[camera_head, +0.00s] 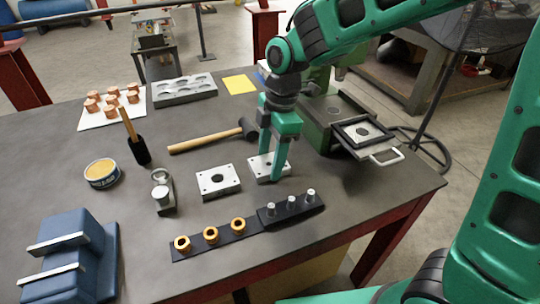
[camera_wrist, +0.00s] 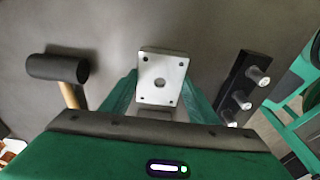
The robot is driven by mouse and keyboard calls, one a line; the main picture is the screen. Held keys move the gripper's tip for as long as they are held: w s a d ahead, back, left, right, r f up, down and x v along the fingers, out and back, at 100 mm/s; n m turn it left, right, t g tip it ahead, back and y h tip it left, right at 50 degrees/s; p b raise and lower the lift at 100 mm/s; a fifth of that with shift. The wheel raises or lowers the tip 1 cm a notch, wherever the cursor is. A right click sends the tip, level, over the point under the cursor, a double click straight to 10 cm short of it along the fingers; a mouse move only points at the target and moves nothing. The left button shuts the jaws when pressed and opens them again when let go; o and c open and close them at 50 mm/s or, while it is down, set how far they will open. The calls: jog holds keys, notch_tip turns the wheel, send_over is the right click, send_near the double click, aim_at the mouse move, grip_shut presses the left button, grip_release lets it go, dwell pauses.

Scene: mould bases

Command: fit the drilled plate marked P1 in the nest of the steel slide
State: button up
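A pale drilled plate (camera_head: 262,169) with a central hole lies at the table's middle, with my gripper (camera_head: 271,165) over it. In the wrist view the plate (camera_wrist: 162,72) sits between my two fingers (camera_wrist: 160,85), one along each side; whether they touch it I cannot tell. A second, similar plate (camera_head: 218,181) lies just left of it, apart. No P1 mark is readable on either. The steel slide (camera_head: 378,150) with a white handle sticks out of the green fixture at the right. Its dark-framed nest shows a grey face with a dark round centre.
A black bar with several pins (camera_head: 290,209) and a strip with bronze rings (camera_head: 211,235) lie in front. A mallet (camera_head: 205,141) lies behind left. The green fixture (camera_head: 325,115) stands behind right. A blue block (camera_head: 70,255) stands front left.

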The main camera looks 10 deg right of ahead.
jog(key=c, duration=0.6)
jog(key=shift+r, duration=0.1)
jog(key=shift+r, duration=0.1)
jog(key=shift+r, duration=0.8)
